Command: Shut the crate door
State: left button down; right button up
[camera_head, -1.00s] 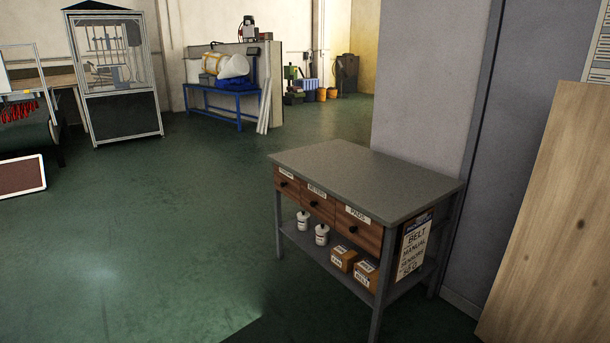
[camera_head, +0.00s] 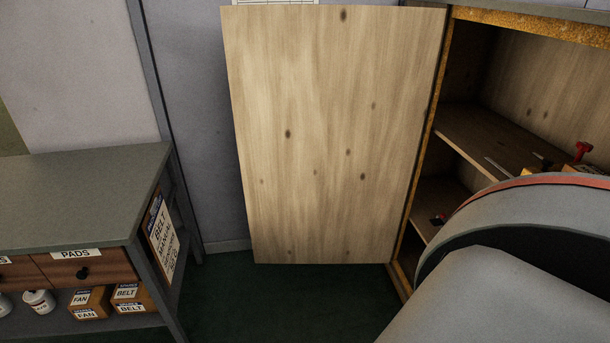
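The crate door (camera_head: 325,140) is a light wooden panel with dark knots. It stands swung wide open, hinged on the left side of the wooden crate (camera_head: 417,190). The crate's inside shows a shelf (camera_head: 487,140) with a few small items, one of them red (camera_head: 583,150). A large grey rounded shape with a red stripe covers the lower right of the view and hides part of the crate. Neither gripper is in view.
A grey-topped table (camera_head: 75,195) with labelled drawers stands at the left, with small boxes (camera_head: 133,298) and a white container (camera_head: 38,301) on its lower shelf. A grey wall is behind the door. Green floor (camera_head: 280,305) is clear below the door.

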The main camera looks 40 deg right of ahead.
aim_at(330, 102)
jog(key=i+j+z, duration=0.1)
jog(key=z, duration=0.3)
jog(key=i+j+z, duration=0.2)
jog(key=z, duration=0.2)
jog(key=i+j+z, duration=0.2)
jog(key=z, duration=0.25)
jog(key=i+j+z, duration=0.25)
jog(key=z, duration=0.15)
jog(key=i+j+z, duration=0.15)
jog(key=j+z, duration=0.25)
jog(key=j, duration=0.15)
